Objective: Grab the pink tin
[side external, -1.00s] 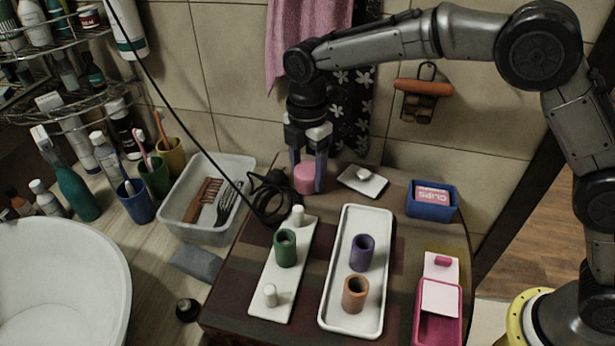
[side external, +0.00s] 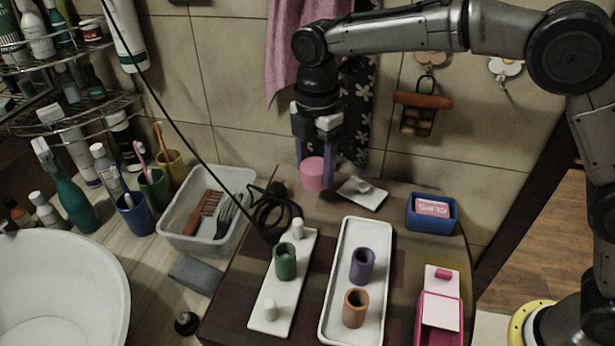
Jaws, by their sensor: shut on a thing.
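The pink tin (side external: 313,174) is a short, smooth cylinder near the back of the small brown table. My gripper (side external: 315,172) points down with one finger on each side of the tin and is shut on it. The fingers cover parts of its left and right sides. The tin appears to be held a little above the table top, but its underside is hard to judge from this angle.
A white dish (side external: 362,194) lies just right of the tin, and a coiled black cable (side external: 272,212) lies to its left. In front stand a white pegged board (side external: 268,290) with a green cup (side external: 285,262) and a white tray (side external: 341,240) with purple and brown cups. A blue box (side external: 432,226) is at right.

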